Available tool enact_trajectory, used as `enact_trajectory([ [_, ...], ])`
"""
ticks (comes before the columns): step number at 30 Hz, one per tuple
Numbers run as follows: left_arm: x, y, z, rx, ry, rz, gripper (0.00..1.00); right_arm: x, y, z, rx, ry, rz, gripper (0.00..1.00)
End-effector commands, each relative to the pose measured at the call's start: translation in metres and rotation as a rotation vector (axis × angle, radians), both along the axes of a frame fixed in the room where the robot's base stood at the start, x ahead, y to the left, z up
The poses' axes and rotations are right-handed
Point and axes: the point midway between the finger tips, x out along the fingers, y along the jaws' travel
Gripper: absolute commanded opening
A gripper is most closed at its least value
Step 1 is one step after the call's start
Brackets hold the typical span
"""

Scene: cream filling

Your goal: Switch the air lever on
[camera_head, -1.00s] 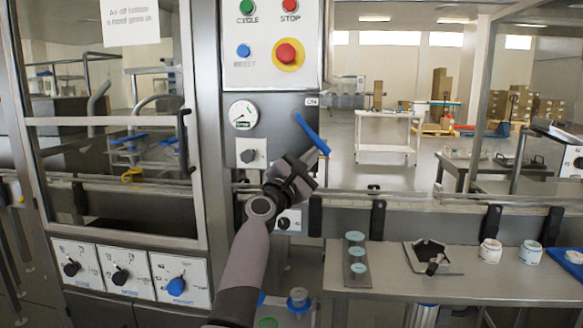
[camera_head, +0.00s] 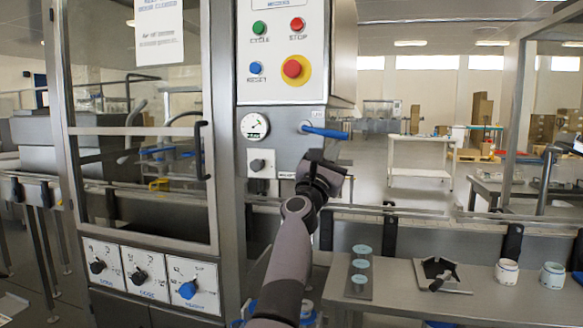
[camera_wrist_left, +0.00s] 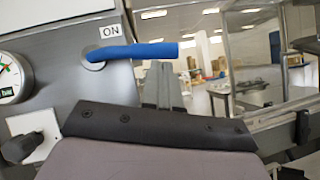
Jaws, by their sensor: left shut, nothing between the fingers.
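The blue air lever (camera_head: 326,131) sticks out to the right from the grey machine panel, nearly horizontal, in the head view. In the left wrist view the lever (camera_wrist_left: 145,50) lies beside a white "ON" label (camera_wrist_left: 111,31), which is above its pivot end. My left gripper (camera_head: 318,155) is just below the lever, with its fingers shut and empty. In the left wrist view the shut fingers (camera_wrist_left: 163,84) point up just under the lever's free end; whether they touch it I cannot tell. My right gripper is not in view.
A round pressure gauge (camera_head: 255,126) and a black knob (camera_head: 257,164) sit left of the lever. Above are the green, red and blue buttons and a red emergency stop (camera_head: 292,68). A metal table (camera_head: 390,290) with jars stands at the lower right.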

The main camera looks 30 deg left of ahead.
Motion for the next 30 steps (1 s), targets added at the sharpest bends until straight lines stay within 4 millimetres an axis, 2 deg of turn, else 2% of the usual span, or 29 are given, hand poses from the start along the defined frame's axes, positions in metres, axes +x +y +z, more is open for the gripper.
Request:
enact_trajectory([
  [9,0.002,-0.002,0.015,0.001,0.000,0.001,0.00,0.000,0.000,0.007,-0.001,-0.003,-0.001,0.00],
  [30,0.001,-0.005,0.024,0.003,-0.008,-0.001,0.00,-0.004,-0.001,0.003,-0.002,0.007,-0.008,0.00],
])
